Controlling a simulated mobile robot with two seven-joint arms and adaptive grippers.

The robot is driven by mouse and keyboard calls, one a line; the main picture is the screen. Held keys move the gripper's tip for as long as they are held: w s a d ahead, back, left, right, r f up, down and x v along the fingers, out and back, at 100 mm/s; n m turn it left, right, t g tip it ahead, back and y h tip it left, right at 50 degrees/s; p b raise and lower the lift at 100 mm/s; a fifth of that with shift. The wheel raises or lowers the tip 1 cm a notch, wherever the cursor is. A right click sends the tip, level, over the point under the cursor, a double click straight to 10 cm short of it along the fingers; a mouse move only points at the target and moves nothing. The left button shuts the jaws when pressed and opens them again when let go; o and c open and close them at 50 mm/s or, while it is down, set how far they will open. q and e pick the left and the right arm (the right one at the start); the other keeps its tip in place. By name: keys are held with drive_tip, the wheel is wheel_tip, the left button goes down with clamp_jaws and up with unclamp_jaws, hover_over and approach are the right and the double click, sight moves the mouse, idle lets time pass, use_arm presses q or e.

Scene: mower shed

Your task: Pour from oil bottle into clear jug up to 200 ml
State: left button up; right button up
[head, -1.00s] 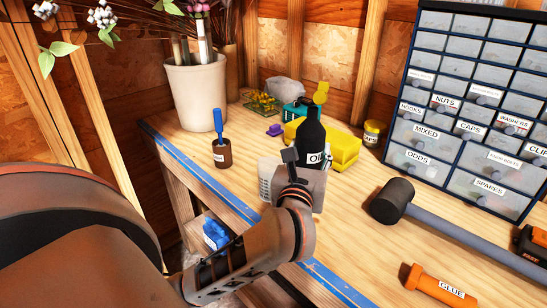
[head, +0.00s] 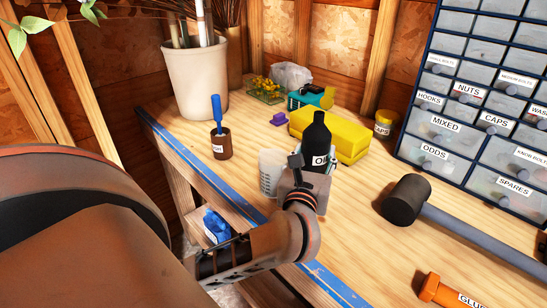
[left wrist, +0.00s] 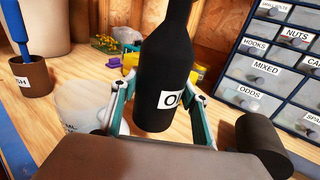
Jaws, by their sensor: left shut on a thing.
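The oil bottle (head: 317,140) is black with a white label and stands upright in my left gripper (head: 308,178). In the left wrist view the bottle (left wrist: 166,60) sits between the two teal-edged fingers, shut on it. I cannot tell whether its base touches the bench. The clear jug (head: 269,170) stands on the bench just left of the bottle, apart from its mouth. The jug also shows in the left wrist view (left wrist: 78,105), partly behind the left finger. Its fill level cannot be read. My right gripper is not in view.
A brown cup (head: 221,146) with a blue-handled tool stands left of the jug. A yellow block (head: 345,140) and a yellow-lidded jar (head: 383,124) lie behind the bottle. A mallet (head: 405,200) lies to the right. The drawer cabinet (head: 470,110) stands at the back right.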

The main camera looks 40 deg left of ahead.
use_arm(q)
drive_tip(key=shift+r, duration=0.1)
drive_tip(key=shift+n+b, duration=0.6)
drive_tip(key=shift+b, duration=0.35)
drive_tip(key=n+b, duration=0.2)
drive_tip(key=b, duration=0.1)
drive_tip(key=shift+r+n, duration=0.15)
drive_tip(key=shift+n, duration=0.25)
drive_tip(key=shift+r+n+y, duration=0.3)
drive_tip(key=shift+r, duration=0.15)
drive_tip(key=shift+s+r+n, duration=0.1)
drive_tip(key=shift+r+n, duration=0.25)
drive_tip(key=shift+n, duration=0.05)
drive_tip(key=shift+a+f+n+b, duration=0.1)
drive_tip(key=shift+f+n+b, duration=0.1)
drive_tip(key=shift+n+b, duration=0.45)
drive_tip(key=shift+a+n+b, duration=0.1)
drive_tip(key=shift+n+b, duration=0.25)
drive_tip(key=shift+b, duration=0.15)
drive_tip(key=shift+r+n, duration=0.4)
drive_tip(key=shift+r, duration=0.1)
